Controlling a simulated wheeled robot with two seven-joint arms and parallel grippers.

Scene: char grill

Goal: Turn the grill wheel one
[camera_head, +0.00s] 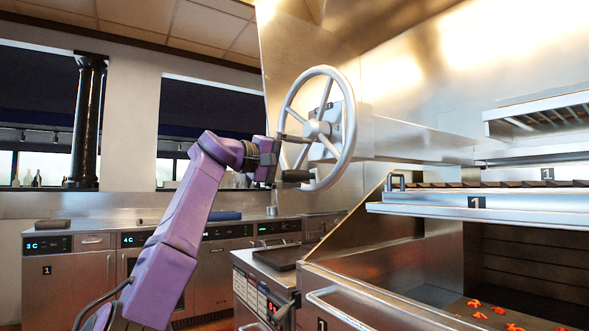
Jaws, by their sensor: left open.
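The grill wheel (318,76) is a large silver spoked wheel on the metal wall of the grill. A plate behind it carries a label, partly covered by a spoke. My left gripper (294,157) is at the left side of the wheel, around the lower left of its rim. Its jaws are open. A dark grip-like piece (297,176) shows at the wheel's lower left, right by the gripper. I cannot tell whether the gripper touches the rim. My right gripper is not in view.
The grill grate (480,201), labelled 1, juts out at the right above an open firebox with several red-orange pieces (474,303). A front rail (338,305) runs below. Steel counters with drawers (67,267) line the back left. The space left of the wheel, above my arm, is clear.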

